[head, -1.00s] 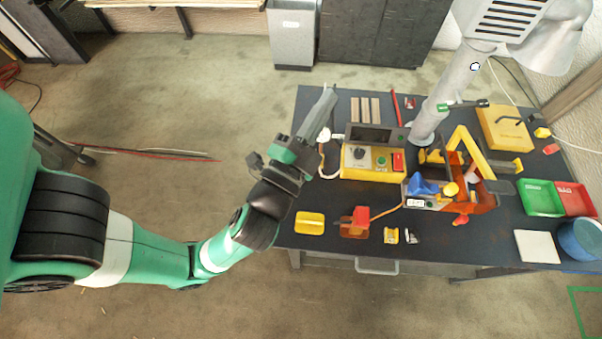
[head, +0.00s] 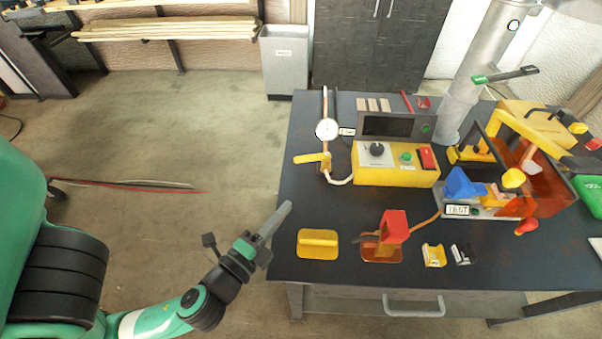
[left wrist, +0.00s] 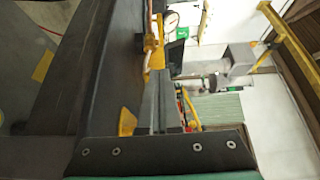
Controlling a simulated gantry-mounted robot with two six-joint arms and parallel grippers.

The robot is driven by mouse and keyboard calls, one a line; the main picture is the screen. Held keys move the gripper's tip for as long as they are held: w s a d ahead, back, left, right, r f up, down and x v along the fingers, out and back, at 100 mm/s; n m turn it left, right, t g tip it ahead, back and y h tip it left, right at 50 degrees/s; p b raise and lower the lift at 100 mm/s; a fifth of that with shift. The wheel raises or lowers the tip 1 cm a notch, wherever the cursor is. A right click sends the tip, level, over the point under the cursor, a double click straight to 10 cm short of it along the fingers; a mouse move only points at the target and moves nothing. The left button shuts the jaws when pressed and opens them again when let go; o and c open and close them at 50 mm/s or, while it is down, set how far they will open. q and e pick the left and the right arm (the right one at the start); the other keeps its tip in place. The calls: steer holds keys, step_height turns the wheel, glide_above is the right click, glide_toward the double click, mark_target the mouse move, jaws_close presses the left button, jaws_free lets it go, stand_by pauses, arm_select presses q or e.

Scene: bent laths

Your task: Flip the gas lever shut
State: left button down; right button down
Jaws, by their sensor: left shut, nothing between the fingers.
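The yellow gas lever (head: 312,158) sits on an upright pipe (head: 325,105) at the table's left side, below a round white gauge (head: 327,129). Its handle points left, crosswise to the pipe. My left gripper (head: 287,207) is shut and empty, over the table's left edge. It is nearer the front than the lever and clear of it. In the left wrist view, the yellow lever (left wrist: 155,52) shows near the top centre, beyond the grey fingers (left wrist: 168,105). My right gripper is not in view.
A yellow control box (head: 395,176) stands right of the pipe, joined by a hose. A yellow block (head: 318,243) and a red-topped switch (head: 394,228) lie near the front edge. An orange-sided test fixture (head: 540,190) stands right. Bare tabletop lies between lever and gripper.

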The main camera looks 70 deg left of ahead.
arm_select(q)
steer(key=p, duration=0.1)
glide_toward(313, 158)
steer(key=w, duration=0.3)
steer(key=shift+w+d+f, duration=0.15)
steer(key=shift+d+f, duration=0.05)
steer(key=shift+d, duration=0.2)
steer(key=a, duration=0.1)
steer(key=a+p, duration=0.1)
steer(key=shift+w+a, duration=0.25)
steer(key=shift+a, duration=0.1)
steer(key=shift+w+a+f, duration=0.1)
steer(key=shift+w+a, duration=0.05)
steer(key=shift+a, duration=0.5)
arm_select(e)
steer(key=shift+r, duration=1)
